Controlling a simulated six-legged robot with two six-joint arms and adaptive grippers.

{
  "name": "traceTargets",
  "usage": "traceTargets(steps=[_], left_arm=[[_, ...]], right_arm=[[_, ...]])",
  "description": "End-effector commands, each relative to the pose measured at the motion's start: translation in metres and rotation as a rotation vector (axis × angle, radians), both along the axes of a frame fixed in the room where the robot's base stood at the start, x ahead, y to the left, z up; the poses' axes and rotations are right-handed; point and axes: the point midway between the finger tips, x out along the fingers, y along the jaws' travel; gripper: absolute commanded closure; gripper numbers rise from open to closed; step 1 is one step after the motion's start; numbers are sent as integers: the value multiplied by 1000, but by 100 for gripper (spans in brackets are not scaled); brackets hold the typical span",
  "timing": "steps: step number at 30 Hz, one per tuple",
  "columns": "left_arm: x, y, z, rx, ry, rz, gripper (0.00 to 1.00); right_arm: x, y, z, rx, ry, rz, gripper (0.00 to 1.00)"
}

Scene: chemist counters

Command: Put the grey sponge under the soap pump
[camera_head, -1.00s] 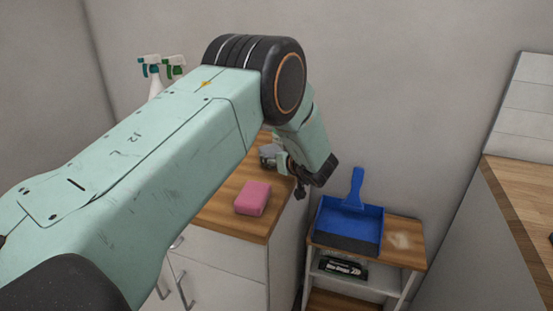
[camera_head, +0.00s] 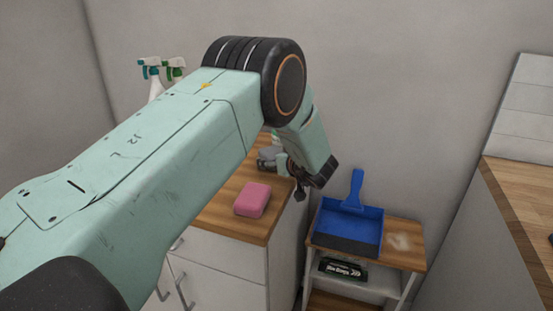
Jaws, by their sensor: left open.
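A grey block that looks like the grey sponge (camera_head: 267,154) lies at the back right of the wooden counter (camera_head: 228,222), partly hidden by my arm. My left gripper (camera_head: 297,186) is open, just right of and in front of it, over the counter's right edge. The gap between gripper and sponge is hard to judge. I cannot make out the soap pump for certain; my left arm covers much of the counter. My right gripper is not in view.
A pink sponge (camera_head: 252,200) lies near the counter's front right corner. Spray bottles (camera_head: 155,80) stand at the back left. A blue dustpan (camera_head: 349,222) rests on a lower shelf unit (camera_head: 404,246) to the right, against the wall.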

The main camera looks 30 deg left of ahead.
Motion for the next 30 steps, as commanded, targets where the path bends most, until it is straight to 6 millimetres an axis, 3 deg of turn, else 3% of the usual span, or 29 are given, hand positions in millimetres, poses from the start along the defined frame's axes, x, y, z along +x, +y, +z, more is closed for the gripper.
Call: traceTargets(steps=[18,30], left_arm=[[-49,-84,44,2,-1,-3,18],[-57,-95,48,0,-1,0,18]], right_arm=[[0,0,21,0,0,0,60],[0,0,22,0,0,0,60]])
